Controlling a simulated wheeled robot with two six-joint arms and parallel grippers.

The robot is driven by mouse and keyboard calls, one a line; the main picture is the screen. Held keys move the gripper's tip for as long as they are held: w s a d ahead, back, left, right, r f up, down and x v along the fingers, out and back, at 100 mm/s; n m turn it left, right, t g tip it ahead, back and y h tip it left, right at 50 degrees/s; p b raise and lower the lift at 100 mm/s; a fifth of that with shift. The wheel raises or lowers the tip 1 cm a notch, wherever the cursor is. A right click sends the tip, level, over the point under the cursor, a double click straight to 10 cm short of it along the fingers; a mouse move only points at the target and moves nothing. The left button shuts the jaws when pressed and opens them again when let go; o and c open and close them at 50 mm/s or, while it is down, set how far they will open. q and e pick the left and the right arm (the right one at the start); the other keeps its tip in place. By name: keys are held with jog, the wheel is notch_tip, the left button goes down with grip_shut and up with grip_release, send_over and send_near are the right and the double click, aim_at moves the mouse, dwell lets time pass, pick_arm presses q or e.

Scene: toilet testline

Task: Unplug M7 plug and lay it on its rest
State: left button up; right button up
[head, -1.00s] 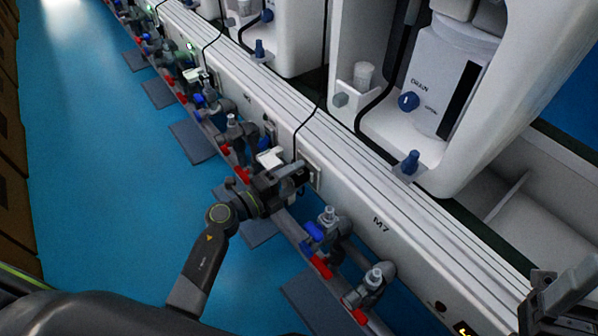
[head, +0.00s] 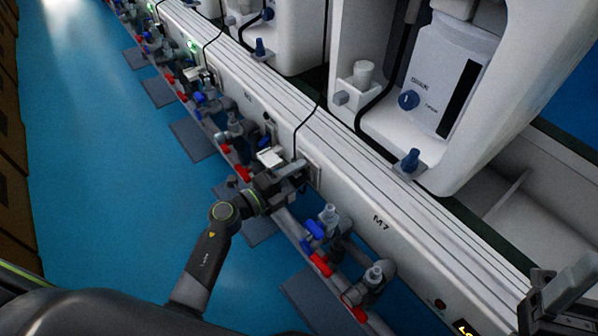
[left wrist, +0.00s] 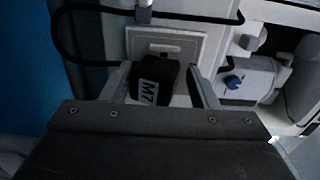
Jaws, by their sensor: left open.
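The black M7 plug (left wrist: 155,82), with a white M7 label, sits at the pale socket plate (left wrist: 165,47) in the left wrist view. My left gripper (left wrist: 161,85) is open, with one finger on each side of the plug. A gap shows on the right; contact on the left is unclear. In the head view my left gripper (head: 296,168) is at the socket on the white rail, and its fingers hide the plug. A small white holder (head: 270,157), possibly the rest, is just left of it. Part of my right gripper (head: 560,296) shows at the lower right.
A black cable (head: 306,118) runs down over the rail (head: 345,150) to the socket. Pipes with blue and red valve handles (head: 320,263) line the rail's front, close to my left arm. White toilet units (head: 440,90) stand behind. The blue floor (head: 90,200) at left is clear.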

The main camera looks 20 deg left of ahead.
aim_at(290, 182)
pick_arm(q)
jog(key=shift+d+f, duration=0.1)
jog(key=shift+f, duration=0.25)
dwell(0.5)
jog(key=shift+w+r, duration=0.1)
jog(key=shift+r, duration=0.05)
jog(key=c, duration=1.1)
grip_shut()
jog(key=shift+p+v, duration=0.55)
jog(key=shift+v, duration=2.55)
